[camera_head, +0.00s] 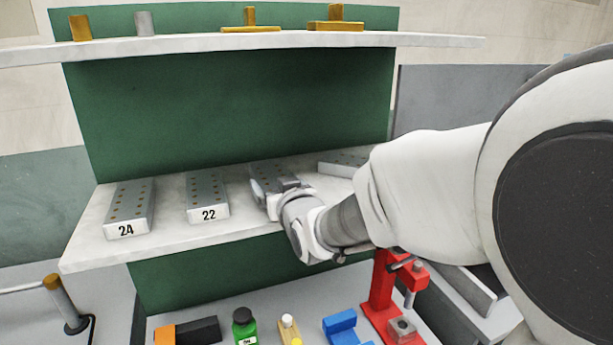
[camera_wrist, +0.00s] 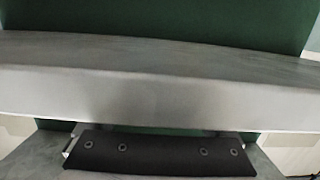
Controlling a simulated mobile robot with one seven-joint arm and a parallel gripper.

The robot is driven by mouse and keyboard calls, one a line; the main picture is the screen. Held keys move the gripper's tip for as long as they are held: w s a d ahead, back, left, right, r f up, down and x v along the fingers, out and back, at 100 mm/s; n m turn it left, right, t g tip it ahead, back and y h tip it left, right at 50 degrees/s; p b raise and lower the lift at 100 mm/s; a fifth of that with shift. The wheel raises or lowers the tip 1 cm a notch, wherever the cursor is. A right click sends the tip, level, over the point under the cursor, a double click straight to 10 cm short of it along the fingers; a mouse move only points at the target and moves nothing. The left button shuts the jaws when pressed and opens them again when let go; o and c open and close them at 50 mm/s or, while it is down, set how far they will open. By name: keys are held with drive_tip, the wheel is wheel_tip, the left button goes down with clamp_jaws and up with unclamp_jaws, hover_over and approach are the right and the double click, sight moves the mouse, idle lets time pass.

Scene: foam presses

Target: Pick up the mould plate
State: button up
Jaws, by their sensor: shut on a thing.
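The mould plate (camera_head: 270,172) is a grey block with rows of small brown dots on top. It is third from the left on the lower shelf, in the head view. My gripper (camera_head: 272,190) is at its near end, shut on it, and hides its front face and any label. Whether the plate is clear of the shelf cannot be told. In the wrist view, my gripper's dark bolted part (camera_wrist: 160,158) lies along the bottom, and the jaw contact is not clear.
Plates marked 24 (camera_head: 130,208) and 22 (camera_head: 207,195) stand to the left on the lower shelf (camera_head: 90,238). Another plate (camera_head: 338,164) lies to the right, partly behind my arm. The upper shelf (camera_head: 200,47) overhangs. A red press (camera_head: 382,285) stands below my arm.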

clamp_jaws()
drive_tip(key=shift+r, duration=0.1)
drive_tip(key=shift+r, duration=0.1)
drive_tip(key=shift+r, duration=0.55)
wheel_tip(320, 180, up, 2)
drive_tip(key=shift+r+b, duration=0.25)
drive_tip(key=shift+b, duration=0.1)
drive_tip(key=w+d+r+p, duration=0.2)
drive_tip(key=w+d+r, duration=0.2)
drive_tip(key=d+r, duration=0.3)
drive_tip(key=shift+w+d, duration=0.2)
drive_tip(key=shift+d, duration=1.75)
